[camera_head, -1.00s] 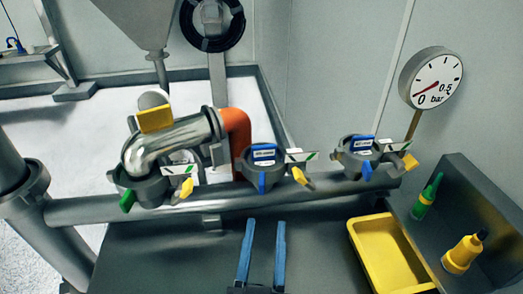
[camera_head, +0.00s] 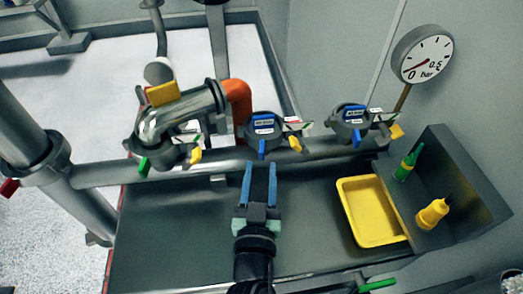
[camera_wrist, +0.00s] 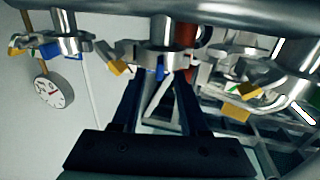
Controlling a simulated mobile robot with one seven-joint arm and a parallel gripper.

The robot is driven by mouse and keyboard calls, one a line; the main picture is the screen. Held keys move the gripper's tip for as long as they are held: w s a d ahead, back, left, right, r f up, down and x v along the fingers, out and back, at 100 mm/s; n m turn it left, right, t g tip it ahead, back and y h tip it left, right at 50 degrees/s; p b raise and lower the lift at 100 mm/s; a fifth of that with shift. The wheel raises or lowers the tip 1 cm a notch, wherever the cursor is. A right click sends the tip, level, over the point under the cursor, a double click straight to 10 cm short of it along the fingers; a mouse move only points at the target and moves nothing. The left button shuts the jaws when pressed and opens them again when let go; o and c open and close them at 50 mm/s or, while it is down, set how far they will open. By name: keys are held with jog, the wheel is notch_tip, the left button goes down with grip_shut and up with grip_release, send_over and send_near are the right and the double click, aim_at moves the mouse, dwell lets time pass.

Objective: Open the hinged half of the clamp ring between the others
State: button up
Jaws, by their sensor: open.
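Three grey clamp rings sit in a row along the horizontal pipe. The middle clamp ring (camera_head: 266,131) has blue labelled parts on top, a blue tab (camera_head: 262,151) in front and a yellow handle (camera_head: 295,144) on its right. It also shows in the wrist view (camera_wrist: 160,58). My gripper (camera_head: 260,167) is open, its two blue fingers pointing at this ring from the front. Its tips are just short of the blue tab in the head view. In the wrist view the blue tab shows between the fingertips; I see nothing held. Whether the fingers touch the ring is unclear.
The left clamp ring (camera_head: 168,153) carries a shiny elbow pipe (camera_head: 180,113); the right clamp ring (camera_head: 350,124) is similar to the middle one. The horizontal pipe (camera_head: 225,165) runs below. A yellow tray (camera_head: 345,208), bottles and a pressure gauge (camera_head: 421,54) are at right.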

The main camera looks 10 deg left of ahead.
aim_at(261, 159)
jog(key=shift+w+a+p, duration=0.15)
jog(key=shift+w+p, duration=0.35)
jog(key=shift+w, duration=1.5)
grip_shut()
